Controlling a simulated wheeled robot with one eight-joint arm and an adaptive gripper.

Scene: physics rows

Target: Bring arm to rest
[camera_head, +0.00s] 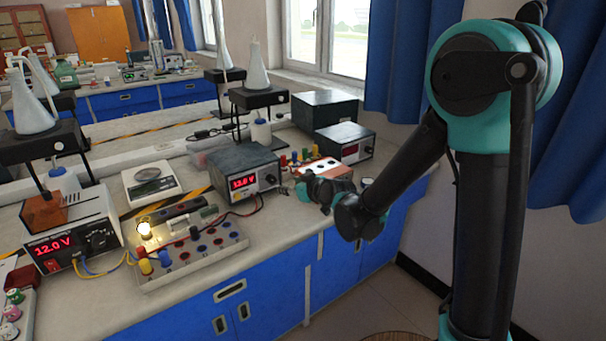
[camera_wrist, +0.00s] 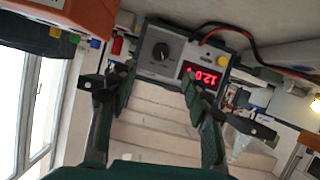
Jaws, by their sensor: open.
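My arm (camera_head: 420,150) reaches from the right of the head view, bent down at the elbow, with its wrist over the right part of the lab bench (camera_head: 283,245). My gripper (camera_head: 307,193) is at the bench's front side, just right of a dark power supply (camera_head: 245,172) with a red display. The gripper's tips are hard to make out there. In the wrist view my gripper (camera_wrist: 158,90) has its two fingers well apart, with nothing held between them. The power supply (camera_wrist: 178,60) appears upside down beyond the fingertips.
A circuit board (camera_head: 190,252) with a lit bulb stands left of the power supply. A second supply (camera_head: 70,240) reading 12.0 V is farther left. Open floor (camera_head: 370,290) lies before the bench.

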